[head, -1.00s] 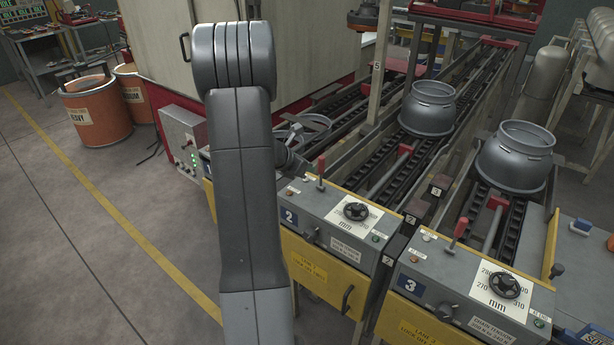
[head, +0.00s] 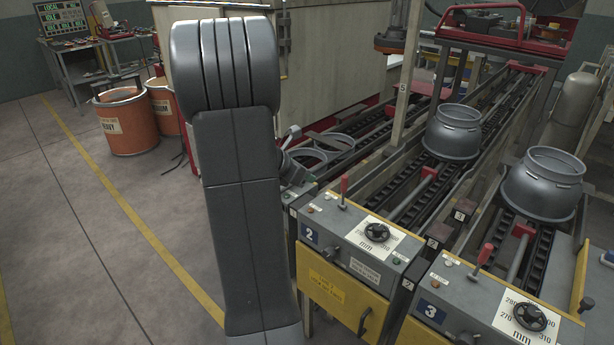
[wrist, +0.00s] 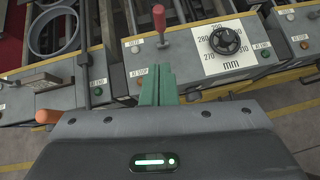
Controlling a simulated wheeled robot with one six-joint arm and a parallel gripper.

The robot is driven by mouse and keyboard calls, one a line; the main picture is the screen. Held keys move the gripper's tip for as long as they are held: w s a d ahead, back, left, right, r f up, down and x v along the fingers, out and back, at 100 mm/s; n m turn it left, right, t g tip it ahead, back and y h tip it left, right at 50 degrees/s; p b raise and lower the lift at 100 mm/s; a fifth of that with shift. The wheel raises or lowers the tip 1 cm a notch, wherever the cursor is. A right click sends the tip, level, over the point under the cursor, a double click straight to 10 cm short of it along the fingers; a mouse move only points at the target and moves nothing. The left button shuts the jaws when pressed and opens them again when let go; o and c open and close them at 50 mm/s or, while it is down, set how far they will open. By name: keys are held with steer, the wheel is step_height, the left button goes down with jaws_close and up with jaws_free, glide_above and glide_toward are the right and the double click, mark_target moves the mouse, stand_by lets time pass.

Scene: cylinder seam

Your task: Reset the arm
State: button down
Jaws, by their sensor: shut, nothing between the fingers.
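My arm stands tall in the head view, left of centre. My gripper shows in the wrist view as green fingers (wrist: 157,86), shut together with nothing between them. The fingers point at the front of a grey control box (wrist: 225,62) with a red-handled lever (wrist: 159,20) and a black dial (wrist: 225,40) marked in mm.
Lane 2 box (head: 368,245) and lane 3 box (head: 500,310) front the chain conveyors. Grey cylinder pieces (head: 453,133) and (head: 543,186) sit on the conveyors. Orange bins (head: 128,125) stand at left. The floor (head: 75,230) left of the arm is clear.

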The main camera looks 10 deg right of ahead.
steer(key=w+d+f+h+b, duration=0.1)
steer(key=d+f+b, duration=0.1)
steer(key=f, duration=0.1)
steer(key=w+d+f+t+h+b, duration=0.1)
steer(key=d+f+b, duration=0.1)
steer(key=f+b, duration=0.1)
steer(key=d+f+t+b, duration=0.1)
steer(key=d+f+b, duration=0.1)
steer(key=f+b, duration=0.1)
steer(key=shift+w+d+f+h, duration=0.3)
steer(key=shift+w+f+h, duration=0.1)
steer(key=shift+f, duration=0.15)
steer(key=shift+s+a+f+t+h+b, duration=0.3)
steer(key=shift+h+b, duration=0.2)
steer(key=shift+b, duration=0.9)
steer(key=shift+a+r, duration=0.1)
steer(key=shift+r, duration=0.1)
